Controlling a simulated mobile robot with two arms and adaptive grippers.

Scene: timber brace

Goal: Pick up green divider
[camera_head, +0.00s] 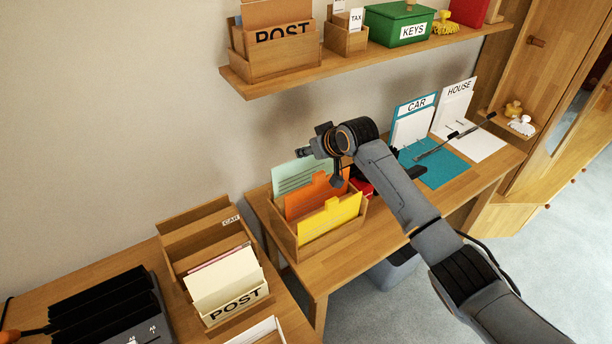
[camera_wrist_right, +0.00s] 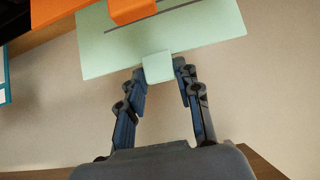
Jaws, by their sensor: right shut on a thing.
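The green divider (camera_head: 289,177) is a pale green card with dark lines, standing at the back of a wooden box (camera_head: 284,232) on the desk. It stands behind an orange divider (camera_head: 304,201) and a yellow divider (camera_head: 330,218). In the right wrist view the green divider (camera_wrist_right: 110,48) fills the upper part, with its tab between my fingers. My right gripper (camera_wrist_right: 159,76) is shut on that tab. In the head view my right arm hides part of the card and the grip.
A shelf (camera_head: 335,61) with a POST box and a green KEYS box overhangs the back wall. Blue CAR (camera_head: 443,170) and white HOUSE (camera_head: 481,143) clipboards lie to the right. A cream POST holder (camera_head: 227,282) stands at the lower left.

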